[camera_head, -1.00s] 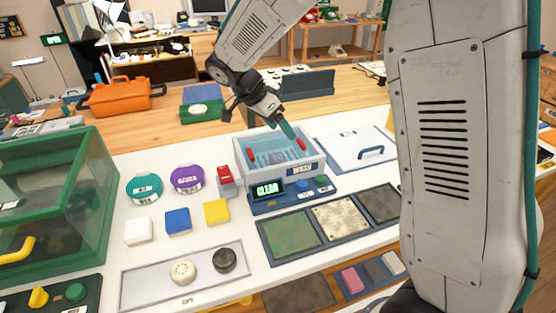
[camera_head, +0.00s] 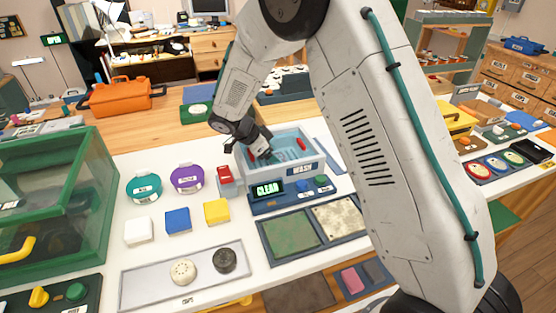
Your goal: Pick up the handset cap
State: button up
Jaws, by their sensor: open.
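Two round handset caps lie on the grey tray (camera_head: 140,289) at the front of the white table. One is a cream cap (camera_head: 183,271) with small holes, and the other is a black cap (camera_head: 224,260) to its right. My gripper (camera_head: 264,153) is open, pointing down at the left part of the wash basin (camera_head: 290,174), behind and above the caps and well apart from them. Its fingertips are small and partly hidden against the basin.
White (camera_head: 138,231), blue (camera_head: 178,221) and yellow (camera_head: 217,211) blocks stand behind the tray. Teal (camera_head: 144,187) and purple (camera_head: 187,178) round containers are farther back. A green glass-sided case (camera_head: 60,190) stands left. Green and speckled pads (camera_head: 290,232) lie right.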

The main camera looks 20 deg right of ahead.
jog(key=shift+d+f, duration=0.2)
jog(key=c, duration=1)
jog(key=shift+c, duration=0.2)
